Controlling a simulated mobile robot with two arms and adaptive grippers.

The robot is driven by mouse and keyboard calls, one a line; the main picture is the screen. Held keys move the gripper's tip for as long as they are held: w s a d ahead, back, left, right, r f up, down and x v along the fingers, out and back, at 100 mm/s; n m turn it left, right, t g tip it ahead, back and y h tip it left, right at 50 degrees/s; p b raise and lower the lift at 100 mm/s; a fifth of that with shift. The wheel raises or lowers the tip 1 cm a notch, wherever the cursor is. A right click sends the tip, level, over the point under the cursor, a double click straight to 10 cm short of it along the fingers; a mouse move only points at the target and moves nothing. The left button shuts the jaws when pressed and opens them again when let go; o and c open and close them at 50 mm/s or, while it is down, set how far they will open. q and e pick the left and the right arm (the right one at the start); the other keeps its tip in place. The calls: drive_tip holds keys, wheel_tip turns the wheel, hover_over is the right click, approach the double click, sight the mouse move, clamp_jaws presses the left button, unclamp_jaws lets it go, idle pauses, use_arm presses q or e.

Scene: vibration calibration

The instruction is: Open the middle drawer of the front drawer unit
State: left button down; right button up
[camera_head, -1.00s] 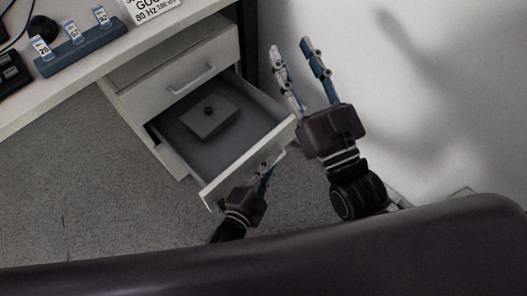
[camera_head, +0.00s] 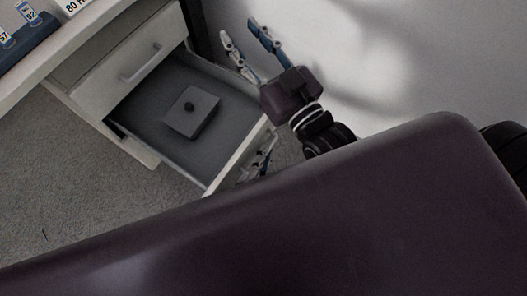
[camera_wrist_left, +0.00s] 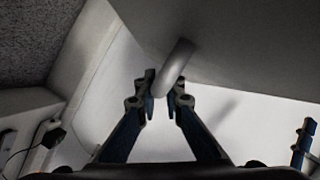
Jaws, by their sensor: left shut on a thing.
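The drawer unit stands under the desk, its upper drawer front (camera_head: 130,68) closed. The drawer below it (camera_head: 160,95) is pulled far out, showing its dark inside. My left gripper (camera_head: 262,158) is at this drawer's front, partly hidden by my own body. In the left wrist view its fingers (camera_wrist_left: 161,93) are shut on the pale drawer handle (camera_wrist_left: 176,62). My right gripper (camera_head: 244,28) is raised beyond the drawer's right side, fingers apart and empty.
A grey box with a black knob (camera_head: 192,114) lies in the open drawer. The desk top (camera_head: 75,42) holds a blue rack (camera_head: 28,35) of labelled items. Carpet is clear at left (camera_head: 60,180). A pale wall (camera_head: 370,60) is at right.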

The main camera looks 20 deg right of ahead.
use_arm(q)
drive_tip(key=c, duration=2.3)
unclamp_jaws()
drive_tip(key=v, duration=1.2)
drive_tip(key=shift+s, duration=0.1)
